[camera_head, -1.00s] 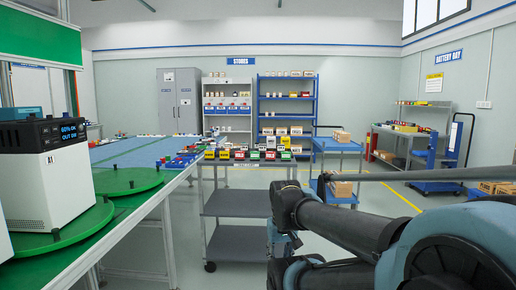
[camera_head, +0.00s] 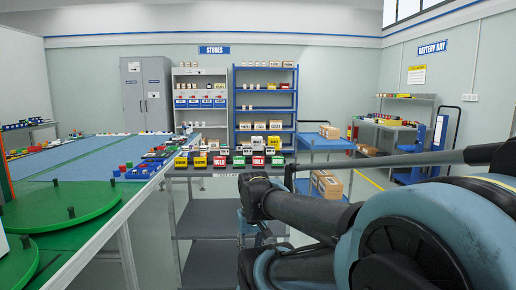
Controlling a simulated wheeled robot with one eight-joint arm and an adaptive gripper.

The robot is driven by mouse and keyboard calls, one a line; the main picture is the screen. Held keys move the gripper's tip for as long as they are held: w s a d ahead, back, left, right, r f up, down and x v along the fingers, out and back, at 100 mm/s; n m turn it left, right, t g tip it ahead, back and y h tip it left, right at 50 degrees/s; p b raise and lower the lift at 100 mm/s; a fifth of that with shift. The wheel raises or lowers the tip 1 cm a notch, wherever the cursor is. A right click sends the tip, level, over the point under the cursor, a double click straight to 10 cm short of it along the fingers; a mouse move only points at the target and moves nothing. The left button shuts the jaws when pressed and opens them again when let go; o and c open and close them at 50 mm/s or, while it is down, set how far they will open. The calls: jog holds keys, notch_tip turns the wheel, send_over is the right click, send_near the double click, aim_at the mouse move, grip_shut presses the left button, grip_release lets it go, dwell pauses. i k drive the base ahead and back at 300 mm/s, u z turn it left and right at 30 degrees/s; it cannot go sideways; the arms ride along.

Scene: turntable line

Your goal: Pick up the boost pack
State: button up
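I cannot make out which thing is the boost pack. A row of small yellow, red, green and dark labelled boxes (camera_head: 228,160) stands on the top of a grey cart (camera_head: 203,224) ahead, too small to read for certain. My dark and blue-grey arm is folded across the lower right and hides part of the cart's right side. No gripper fingers show, so I cannot see whether my gripper holds anything.
A green turntable (camera_head: 65,204) and a long bench with blue mats (camera_head: 85,165) lie on the left. Shelves (camera_head: 265,82) and a grey cabinet (camera_head: 146,95) stand at the back. A blue cart (camera_head: 325,144) with cartons is right of centre. Floor shows toward the battery bay.

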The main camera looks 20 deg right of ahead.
aim_at(256, 141)
jog(key=z, duration=0.2)
jog(key=i, duration=0.95)
jog(key=z, duration=0.2)
